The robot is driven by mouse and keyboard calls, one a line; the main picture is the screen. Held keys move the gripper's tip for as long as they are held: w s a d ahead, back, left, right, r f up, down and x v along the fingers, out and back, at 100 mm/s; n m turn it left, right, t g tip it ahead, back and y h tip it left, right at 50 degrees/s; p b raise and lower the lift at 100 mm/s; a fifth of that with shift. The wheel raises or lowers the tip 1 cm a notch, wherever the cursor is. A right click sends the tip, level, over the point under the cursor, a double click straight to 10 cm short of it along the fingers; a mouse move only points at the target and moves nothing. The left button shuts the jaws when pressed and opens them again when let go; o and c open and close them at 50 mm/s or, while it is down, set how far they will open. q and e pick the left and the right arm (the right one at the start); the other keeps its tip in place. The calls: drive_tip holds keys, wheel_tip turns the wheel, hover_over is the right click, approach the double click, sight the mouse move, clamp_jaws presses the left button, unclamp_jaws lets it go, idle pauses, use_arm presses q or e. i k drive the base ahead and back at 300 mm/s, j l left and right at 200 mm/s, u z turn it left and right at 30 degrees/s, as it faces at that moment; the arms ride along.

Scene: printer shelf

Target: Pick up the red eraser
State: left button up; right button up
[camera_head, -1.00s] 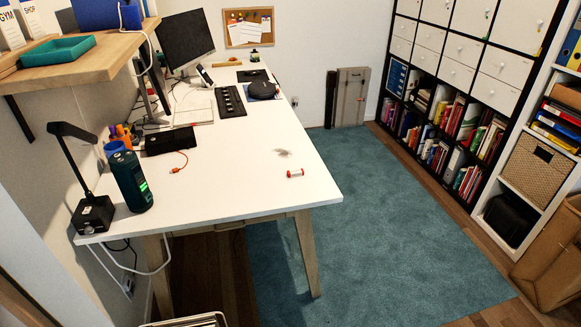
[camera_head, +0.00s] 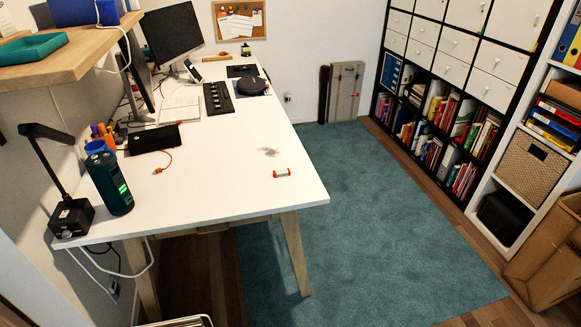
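A small white piece with red ends (camera_head: 282,173) lies on the white desk (camera_head: 230,185), close to its right edge. It looks like the red eraser, but it is too small to be sure. A faint grey smudge or scrap (camera_head: 270,152) is just behind it. Neither of my grippers is in view.
A dark green speaker (camera_head: 108,180) and a black lamp (camera_head: 65,190) stand at the desk's front left. A black box (camera_head: 154,138) and an orange cable (camera_head: 162,165) lie behind them. A wooden shelf (camera_head: 85,62) overhangs the left side. Teal carpet (camera_head: 380,230) lies open right of the desk.

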sight(283, 172)
drive_tip(key=i+l+u, duration=0.4)
drive_tip(key=l, duration=0.25)
drive_tip(key=i+l+u, duration=0.2)
drive_tip(key=l+u, duration=0.2)
drive_tip(key=l, duration=0.3)
